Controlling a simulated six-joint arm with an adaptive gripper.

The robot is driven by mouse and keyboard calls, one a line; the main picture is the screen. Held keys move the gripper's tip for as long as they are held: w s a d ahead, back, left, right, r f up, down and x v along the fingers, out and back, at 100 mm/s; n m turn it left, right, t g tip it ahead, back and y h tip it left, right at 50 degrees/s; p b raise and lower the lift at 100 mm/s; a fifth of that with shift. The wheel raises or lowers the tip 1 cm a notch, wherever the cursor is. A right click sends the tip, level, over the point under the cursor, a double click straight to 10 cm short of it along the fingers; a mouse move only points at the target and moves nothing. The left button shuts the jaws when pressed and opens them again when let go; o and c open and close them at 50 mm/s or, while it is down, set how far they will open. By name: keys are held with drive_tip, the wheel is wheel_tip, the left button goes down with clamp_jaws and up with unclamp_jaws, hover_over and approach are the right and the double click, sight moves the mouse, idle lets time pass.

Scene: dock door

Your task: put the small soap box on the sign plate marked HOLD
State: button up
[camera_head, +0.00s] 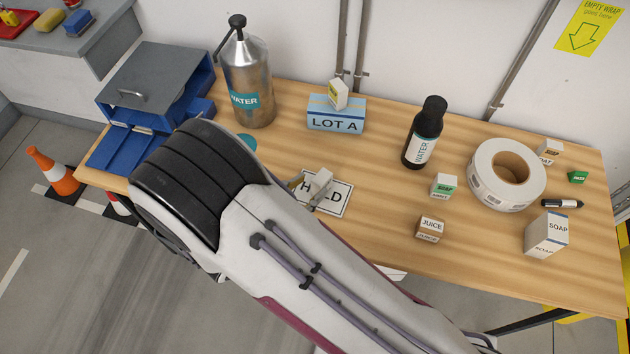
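A small white box with a green label reading SOAP (444,186) stands on the wooden table, right of centre. A larger white SOAP box (546,234) stands at the table's right side. The white sign plate marked HOLD (337,203) lies flat near the table's middle, its left part hidden behind my arm. My gripper (309,188) is at the plate, mostly hidden by my arm. Pale and dark pieces show over the lettering, covering the O. I cannot tell whether they are only finger parts or include something held. The small soap box stands well right of my gripper.
Behind are a LOT A box (336,115) with a small carton on top and a metal WATER flask (249,82). A blue bin (158,87) stands left.

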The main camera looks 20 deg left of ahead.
drive_tip(key=shift+v, duration=0.8)
drive_tip(key=shift+w, duration=0.1)
drive_tip(key=w+a+r+g+y, duration=0.1)
drive_tip(key=w+a+r+y, duration=0.15)
drive_tip(key=w+r, duration=0.3)
drive_tip(key=w+a+r+g+y, duration=0.1)
drive_tip(key=w+r+y, duration=0.3)
drive_tip(key=r, duration=0.2)
drive_tip(key=d+r+n+g+y, duration=0.25)
drive_tip(key=d+r, duration=0.35)
drive_tip(key=r, duration=0.6)
drive_tip(key=s+d+r+n, duration=0.1)
drive_tip(key=s+d+r, duration=0.25)
drive_tip(key=d, duration=0.25)
drive_tip(key=s+d+r+n, duration=0.1)
drive_tip(key=s+d+r, duration=0.25)
drive_tip(key=d, duration=0.35)
drive_tip(key=s+d+f+g+h, duration=0.1)
drive_tip(key=s+d+h, duration=0.3)
drive_tip(key=s+d, duration=1)
drive_tip(key=shift+s+d+f+g, duration=0.35)
drive_tip(key=shift+d+g, duration=0.4)
drive_tip(key=shift+d, duration=0.45)
